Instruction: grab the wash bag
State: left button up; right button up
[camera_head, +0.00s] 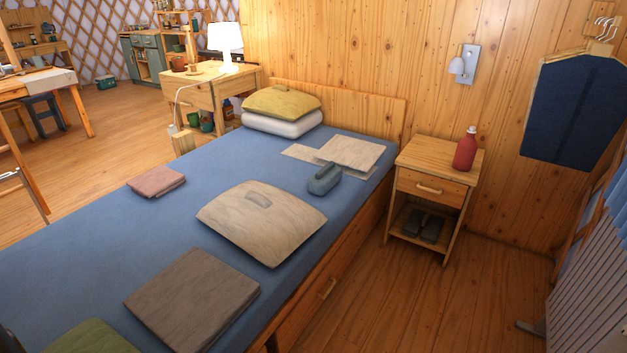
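No gripper can be made out in the head view.
A pink folded cloth (156,182), a brown folded piece (192,298) and a green piece (92,337) also lie on the bed. A wooden nightstand (432,185) with a red bottle (466,149) stands right of the bed. Floor (440,300) before it is clear.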

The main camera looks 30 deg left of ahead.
aim_at(323, 182)
jog(key=i+u, duration=0.25)
jog(key=u, duration=0.2)
jog(key=i+l+u, duration=0.15)
jog(key=u, duration=0.35)
jog(key=i+l+u, duration=0.25)
jog(key=u, duration=0.2)
jog(key=i, duration=0.1)
